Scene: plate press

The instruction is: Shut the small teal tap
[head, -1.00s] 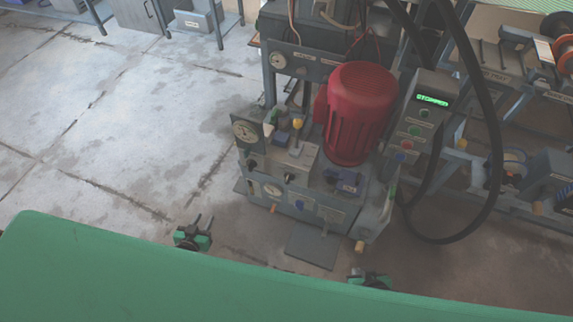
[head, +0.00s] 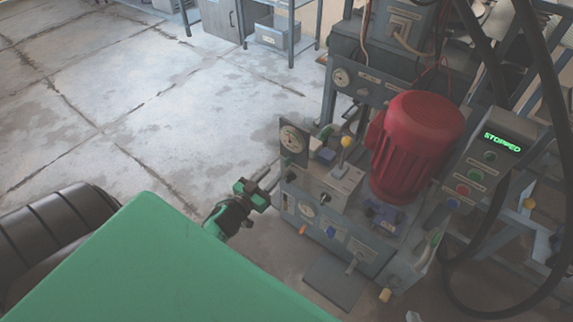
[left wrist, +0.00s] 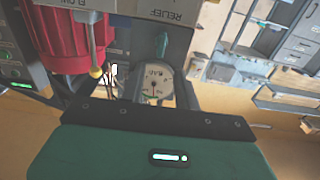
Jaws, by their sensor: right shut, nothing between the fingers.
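In the left wrist view a small teal tap (left wrist: 161,45) stands beside the upside-down RELIEF label (left wrist: 160,17), close to the round gauge (left wrist: 155,82). In the head view a small green handle (head: 326,132) shows just right of the gauge (head: 292,139); I cannot tell for sure that it is the same tap. My left gripper (head: 270,175) is beside the front left corner of the press unit, below the gauge. Its two fingers look apart and empty, pointing towards the unit. It is apart from the tap. My right gripper is not in view.
A red motor (head: 415,145) stands on the unit, with a yellow-knobbed lever (head: 346,142) to its left. A control box (head: 485,165) reads STOPPED. Thick black hoses hang at the right. The floor (head: 165,100) left of the unit is clear.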

